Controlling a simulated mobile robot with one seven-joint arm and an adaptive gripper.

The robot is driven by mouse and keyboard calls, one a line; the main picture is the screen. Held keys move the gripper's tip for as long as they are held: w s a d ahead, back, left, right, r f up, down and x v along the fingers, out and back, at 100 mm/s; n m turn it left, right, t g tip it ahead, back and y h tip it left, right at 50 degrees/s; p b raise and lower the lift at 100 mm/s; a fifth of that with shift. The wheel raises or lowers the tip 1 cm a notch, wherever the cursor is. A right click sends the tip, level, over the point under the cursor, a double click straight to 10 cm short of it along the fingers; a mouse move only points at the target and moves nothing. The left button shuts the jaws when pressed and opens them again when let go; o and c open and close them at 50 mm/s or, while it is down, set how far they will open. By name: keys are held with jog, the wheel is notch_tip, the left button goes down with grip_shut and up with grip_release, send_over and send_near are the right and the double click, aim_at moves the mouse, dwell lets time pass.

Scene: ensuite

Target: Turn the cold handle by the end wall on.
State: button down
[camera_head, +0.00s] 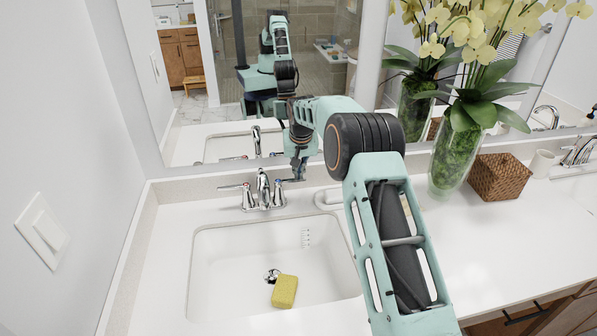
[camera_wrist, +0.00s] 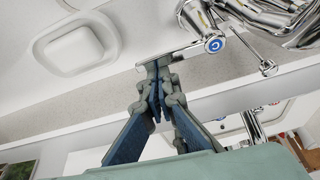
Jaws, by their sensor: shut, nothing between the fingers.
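The chrome faucet (camera_head: 263,188) stands behind the white sink (camera_head: 210,245) near the left end wall. Its right handle (camera_head: 279,190) has a lever pointing right. In the wrist view this cold handle (camera_wrist: 190,52) shows a blue-marked cap and a straight lever. My gripper (camera_head: 300,177) is at the lever's outer end, pointing down. In the wrist view my gripper (camera_wrist: 153,68) has its fingertips together at the lever's free end, overlapping it in the picture; I cannot tell whether they touch. Nothing is held. The left handle (camera_head: 236,188) points left.
A yellow sponge (camera_head: 285,291) lies in the sink by the drain. A soap dish (camera_wrist: 75,50) sits on the counter right of the faucet. The mirror (camera_head: 200,125) is close behind.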

jog(key=shift+s+d+f+m+h+b, duration=0.1)
jog(key=shift+s+m+h+b, duration=0.1)
jog(key=shift+s+m+b, duration=0.35)
jog(key=shift+s+d+m+h+b, duration=0.1)
jog(key=shift+s+m+h+b, duration=0.15)
jog(key=shift+m+b, duration=0.5)
jog(key=shift+s+m+h, duration=0.35)
jog(key=shift+s+m, duration=0.25)
jog(key=shift+m, duration=0.5)
jog(key=shift+s+b, duration=0.4)
jog(key=shift+s, duration=0.05)
jog(key=shift+r, duration=0.2)
